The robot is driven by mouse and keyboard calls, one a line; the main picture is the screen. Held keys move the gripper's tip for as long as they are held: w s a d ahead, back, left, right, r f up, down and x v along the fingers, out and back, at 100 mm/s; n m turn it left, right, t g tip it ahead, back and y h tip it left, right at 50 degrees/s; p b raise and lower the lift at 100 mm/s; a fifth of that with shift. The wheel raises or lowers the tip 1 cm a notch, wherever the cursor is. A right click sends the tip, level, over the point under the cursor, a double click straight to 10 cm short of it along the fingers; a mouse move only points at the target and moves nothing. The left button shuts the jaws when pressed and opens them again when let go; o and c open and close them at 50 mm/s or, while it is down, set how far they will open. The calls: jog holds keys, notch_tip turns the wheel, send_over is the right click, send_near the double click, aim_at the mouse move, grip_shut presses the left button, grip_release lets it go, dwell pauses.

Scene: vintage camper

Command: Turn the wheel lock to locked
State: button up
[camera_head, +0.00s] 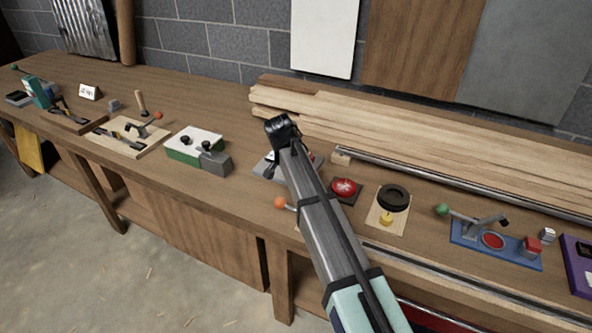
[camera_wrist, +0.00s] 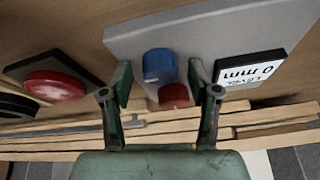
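A black round wheel (camera_head: 394,198) lies on a pale wooden board with a yellow piece (camera_head: 387,217) at its front; it looks like the wheel lock, but no label shows. Part of a black ring also shows at the left edge of the wrist view (camera_wrist: 14,107). My gripper (camera_wrist: 161,80) is open and empty, with its two green fingers apart. The blue knob appears between the fingers. In the head view my arm hides most of this panel.
A red button (camera_head: 344,187) stands between the panel and the wheel board. A blue plate with a green-tipped lever (camera_head: 443,210) is further right. Stacked planks (camera_head: 400,130) and a metal rod (camera_head: 450,180) lie behind. A green-and-white box (camera_head: 193,143) is to the left.

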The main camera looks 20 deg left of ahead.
jog(key=d+v, duration=0.1)
jog(key=v, duration=1.1)
jog(key=shift+a, duration=0.45)
